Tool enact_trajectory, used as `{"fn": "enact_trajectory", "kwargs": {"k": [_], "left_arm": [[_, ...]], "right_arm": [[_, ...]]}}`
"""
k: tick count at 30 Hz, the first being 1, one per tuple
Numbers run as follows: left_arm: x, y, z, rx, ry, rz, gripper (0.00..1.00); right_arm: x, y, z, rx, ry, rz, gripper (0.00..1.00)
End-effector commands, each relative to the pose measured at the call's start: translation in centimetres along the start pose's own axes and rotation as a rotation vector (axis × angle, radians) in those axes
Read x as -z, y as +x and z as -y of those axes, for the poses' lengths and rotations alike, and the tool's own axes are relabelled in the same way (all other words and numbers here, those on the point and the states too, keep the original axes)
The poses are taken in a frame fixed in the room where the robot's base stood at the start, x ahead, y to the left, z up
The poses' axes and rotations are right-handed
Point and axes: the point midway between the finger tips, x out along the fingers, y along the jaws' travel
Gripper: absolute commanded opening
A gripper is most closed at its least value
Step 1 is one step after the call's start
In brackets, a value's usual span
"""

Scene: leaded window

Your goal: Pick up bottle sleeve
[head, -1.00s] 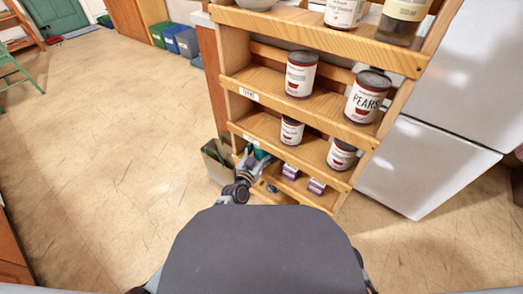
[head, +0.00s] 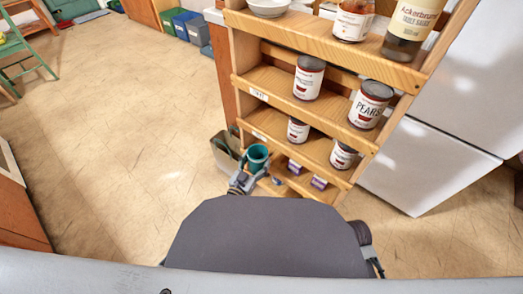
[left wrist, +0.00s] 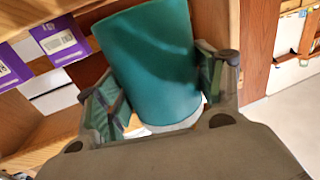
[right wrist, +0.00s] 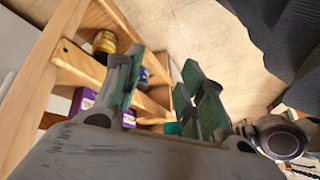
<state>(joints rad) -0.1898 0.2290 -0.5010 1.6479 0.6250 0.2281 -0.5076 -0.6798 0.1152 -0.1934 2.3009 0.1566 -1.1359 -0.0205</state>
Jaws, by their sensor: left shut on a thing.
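The bottle sleeve is a teal, open-topped cylinder (head: 257,156). It shows at the left end of the low shelves in the head view. My left gripper (head: 240,183) is shut on it. In the left wrist view the sleeve (left wrist: 155,65) fills the space between the two fingers (left wrist: 160,100), and its pale end points toward the palm. My right gripper (right wrist: 165,95) is open, its fingers apart with nothing held between them. A bit of teal (right wrist: 173,128) shows beyond its fingers in the right wrist view.
A wooden shelf unit (head: 285,88) holds several cans, including a PEARS can (head: 370,104), and bottles on top. Purple boxes (head: 319,183) stand on the low shelf. A grey-green bin (head: 224,152) stands left of it. A white fridge (head: 430,165) is at right.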

Motion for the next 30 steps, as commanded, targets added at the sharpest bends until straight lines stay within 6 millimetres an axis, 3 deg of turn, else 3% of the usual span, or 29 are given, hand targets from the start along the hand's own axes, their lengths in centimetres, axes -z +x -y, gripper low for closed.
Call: {"fn": "enact_trajectory", "kwargs": {"k": [6,12,18,30], "left_arm": [[0.1,-3.5,0.0,0.0,0.0,0.002,0.45],[0.1,-5.6,0.0,0.0,-0.001,0.001,0.45],[0.1,-6.7,0.0,0.0,0.0,-0.001,0.45],[0.0,-6.8,0.0,0.0,-0.001,-0.001,0.45]], "right_arm": [[0.9,-2.5,-0.1,-0.023,-0.016,0.041,0.4],[1.3,-3.9,-0.2,-0.038,-0.024,0.067,0.4],[1.4,-4.5,-0.3,-0.045,-0.027,0.08,0.4],[1.4,-4.6,-0.3,-0.048,-0.028,0.083,0.4]]}}
